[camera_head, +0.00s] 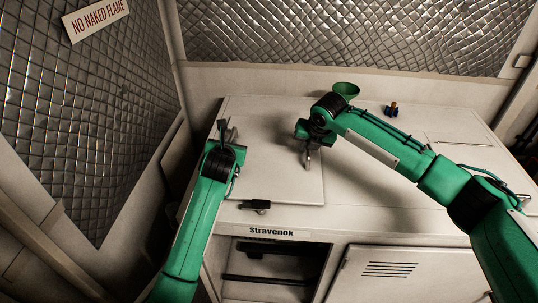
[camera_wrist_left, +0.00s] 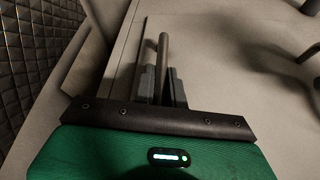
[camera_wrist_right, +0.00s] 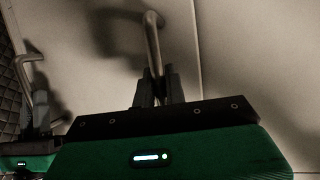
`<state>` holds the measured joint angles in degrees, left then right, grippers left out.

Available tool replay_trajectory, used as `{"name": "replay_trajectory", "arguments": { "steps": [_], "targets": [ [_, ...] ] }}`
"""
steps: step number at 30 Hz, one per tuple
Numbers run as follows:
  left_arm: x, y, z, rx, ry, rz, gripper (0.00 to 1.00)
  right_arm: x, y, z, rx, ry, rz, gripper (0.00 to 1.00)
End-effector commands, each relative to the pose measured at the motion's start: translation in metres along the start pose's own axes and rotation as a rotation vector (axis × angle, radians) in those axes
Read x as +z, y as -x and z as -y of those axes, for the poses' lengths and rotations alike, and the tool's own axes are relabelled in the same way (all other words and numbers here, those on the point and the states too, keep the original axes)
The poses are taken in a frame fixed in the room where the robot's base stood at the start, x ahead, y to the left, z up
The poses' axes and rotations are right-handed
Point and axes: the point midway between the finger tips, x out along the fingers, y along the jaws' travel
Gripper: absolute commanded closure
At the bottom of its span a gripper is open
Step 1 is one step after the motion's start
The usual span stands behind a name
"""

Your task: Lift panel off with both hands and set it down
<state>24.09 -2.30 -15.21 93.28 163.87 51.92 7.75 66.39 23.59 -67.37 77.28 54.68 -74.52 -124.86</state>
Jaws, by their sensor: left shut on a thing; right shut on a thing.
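The panel (camera_head: 280,185) is a pale flat plate on the left part of the white chiller top, with an upright bar handle near each side. My left gripper (camera_head: 226,138) is at its left side, shut on the left handle (camera_wrist_left: 162,48), which rises between the fingers in the left wrist view. My right gripper (camera_head: 308,150) is at its right side, shut on the right handle (camera_wrist_right: 152,35), a bent metal bar in the right wrist view. The panel lies about level with the top; I cannot tell whether it is slightly raised.
A green funnel (camera_head: 346,89) and a small brass and blue fitting (camera_head: 392,109) stand at the back. A small dark latch-like part (camera_head: 255,204) is at the front edge, above the Stravenok label (camera_head: 272,231). The chiller top (camera_head: 385,190) right of the panel is largely clear.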

Motion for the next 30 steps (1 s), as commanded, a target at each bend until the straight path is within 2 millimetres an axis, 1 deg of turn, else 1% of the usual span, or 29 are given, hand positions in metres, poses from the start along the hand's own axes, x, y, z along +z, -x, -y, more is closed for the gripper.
{"name": "replay_trajectory", "arguments": {
  "steps": [18, 19, 26, 30],
  "targets": [
    [-0.001, 0.000, -0.001, 0.001, 0.000, -0.002, 1.00, 0.001, 0.001, 0.001, -0.001, -0.001, 0.002, 1.00],
    [0.002, 0.001, -0.001, 0.002, 0.000, 0.003, 1.00, 0.003, 0.002, 0.000, 0.001, -0.001, 0.005, 1.00],
    [0.005, 0.002, -0.002, 0.002, 0.000, 0.003, 1.00, 0.004, 0.005, 0.000, 0.001, -0.002, 0.005, 1.00],
    [0.010, 0.004, -0.003, 0.002, 0.000, 0.003, 1.00, 0.006, 0.011, -0.002, 0.001, -0.002, 0.005, 1.00]
  ]
}}
